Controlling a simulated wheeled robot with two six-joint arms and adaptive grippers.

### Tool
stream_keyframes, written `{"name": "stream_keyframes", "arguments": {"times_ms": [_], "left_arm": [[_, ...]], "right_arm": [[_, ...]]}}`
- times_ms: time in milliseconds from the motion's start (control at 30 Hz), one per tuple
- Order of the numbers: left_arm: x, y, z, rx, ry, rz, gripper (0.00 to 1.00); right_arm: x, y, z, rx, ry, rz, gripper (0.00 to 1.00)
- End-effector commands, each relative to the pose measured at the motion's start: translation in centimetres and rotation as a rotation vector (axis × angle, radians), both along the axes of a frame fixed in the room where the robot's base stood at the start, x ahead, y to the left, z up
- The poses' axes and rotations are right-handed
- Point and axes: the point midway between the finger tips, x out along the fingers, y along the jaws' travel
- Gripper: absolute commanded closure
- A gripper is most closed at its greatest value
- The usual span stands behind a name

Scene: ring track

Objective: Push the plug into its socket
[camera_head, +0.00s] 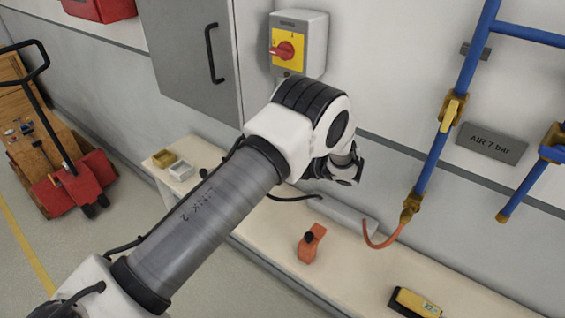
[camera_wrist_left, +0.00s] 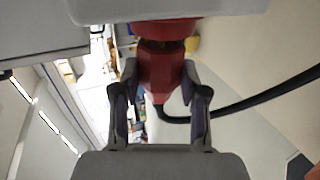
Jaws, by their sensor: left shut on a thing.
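My left gripper (camera_wrist_left: 160,76) is shut on a red plug (camera_wrist_left: 161,88) in the left wrist view, with one dark finger on each side of it. A black cable (camera_wrist_left: 255,103) leaves the plug's lower end and runs off to the right. At the plug's upper end is a wider red collar (camera_wrist_left: 165,29), right below a pale grey body (camera_wrist_left: 165,9). I cannot tell whether this is the socket or how deep the plug sits. In the head view my left arm hides the plug, the socket and the fingers. My right gripper is not in view.
A switch box (camera_head: 314,42) with a red knob and a grey cabinet (camera_head: 185,50) are on the wall. Blue air pipes (camera_head: 467,72) hang at right. The bench (camera_head: 265,232) holds an orange tool (camera_head: 309,246) and a yellow-black item (camera_head: 415,303). A red trolley (camera_head: 72,183) stands left.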

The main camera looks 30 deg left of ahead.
Motion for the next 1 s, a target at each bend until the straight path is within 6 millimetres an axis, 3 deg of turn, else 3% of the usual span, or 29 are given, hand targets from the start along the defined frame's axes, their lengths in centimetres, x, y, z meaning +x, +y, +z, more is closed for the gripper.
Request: {"name": "stream_keyframes", "arguments": {"times_ms": [533,567,600,633,1000], "left_arm": [[1.09,-0.07,-0.10,0.000,0.000,0.001,1.00],[1.08,-0.07,-0.05,0.000,0.001,0.001,0.50],[1.08,-0.07,-0.03,0.000,0.001,0.001,0.35],[1.08,-0.07,-0.03,0.000,0.001,0.001,0.27],[1.08,-0.43,0.12,0.001,0.000,-0.001,0.27]], "right_arm": [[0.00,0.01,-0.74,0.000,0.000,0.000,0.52],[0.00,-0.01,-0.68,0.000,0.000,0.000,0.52],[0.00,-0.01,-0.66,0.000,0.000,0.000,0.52],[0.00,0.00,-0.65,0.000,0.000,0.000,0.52],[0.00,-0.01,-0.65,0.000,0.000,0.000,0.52]]}}
